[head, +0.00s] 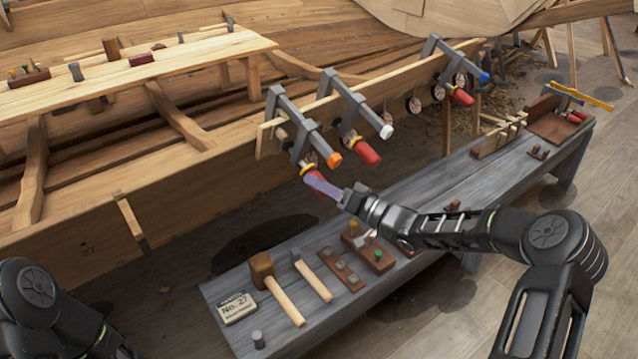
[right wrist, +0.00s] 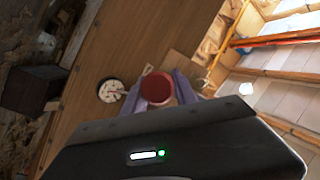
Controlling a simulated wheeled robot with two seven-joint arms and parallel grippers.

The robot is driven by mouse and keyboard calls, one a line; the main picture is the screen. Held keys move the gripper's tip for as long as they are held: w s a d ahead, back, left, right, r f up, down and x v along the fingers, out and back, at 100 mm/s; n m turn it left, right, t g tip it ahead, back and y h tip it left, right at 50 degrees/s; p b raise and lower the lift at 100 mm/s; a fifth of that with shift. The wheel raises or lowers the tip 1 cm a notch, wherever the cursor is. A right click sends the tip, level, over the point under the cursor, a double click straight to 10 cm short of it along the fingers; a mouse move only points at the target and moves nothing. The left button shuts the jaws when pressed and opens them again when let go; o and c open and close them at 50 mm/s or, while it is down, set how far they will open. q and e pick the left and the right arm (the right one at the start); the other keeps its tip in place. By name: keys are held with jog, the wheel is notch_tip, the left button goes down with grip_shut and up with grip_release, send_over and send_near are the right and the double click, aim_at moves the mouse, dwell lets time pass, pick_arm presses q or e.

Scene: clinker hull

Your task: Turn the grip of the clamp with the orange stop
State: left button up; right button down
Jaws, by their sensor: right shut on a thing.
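The clamp with the orange stop (head: 334,160) is the nearest of the grey clamps on the hull's upper plank (head: 265,140). Its red grip with a yellow collar (head: 307,169) hangs at its lower end, mostly covered by my fingers in the head view. My right gripper (head: 321,185) is shut on this grip, its purple fingers on either side. In the right wrist view the grip's round red end (right wrist: 157,87) sits between the fingers (right wrist: 158,92). My left gripper is out of view; only part of that arm shows at lower left.
Close by are a clamp with a white stop (head: 386,131) and red grip, and farther one with a blue stop (head: 484,77). A grey bench (head: 420,190) below holds a mallet (head: 275,285), a hammer (head: 311,275) and wooden blocks. Round dials (right wrist: 110,91) sit along the plank.

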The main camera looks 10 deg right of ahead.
jog(key=c, duration=1)
grip_release()
jog(key=shift+o, duration=0.2)
jog(key=shift+d, duration=0.1)
jog(key=r+v, duration=0.1)
jog(key=v, duration=0.6)
jog(key=shift+s+d+f, duration=0.25)
jog(key=shift+s+f, duration=0.05)
jog(key=shift+f, duration=0.25)
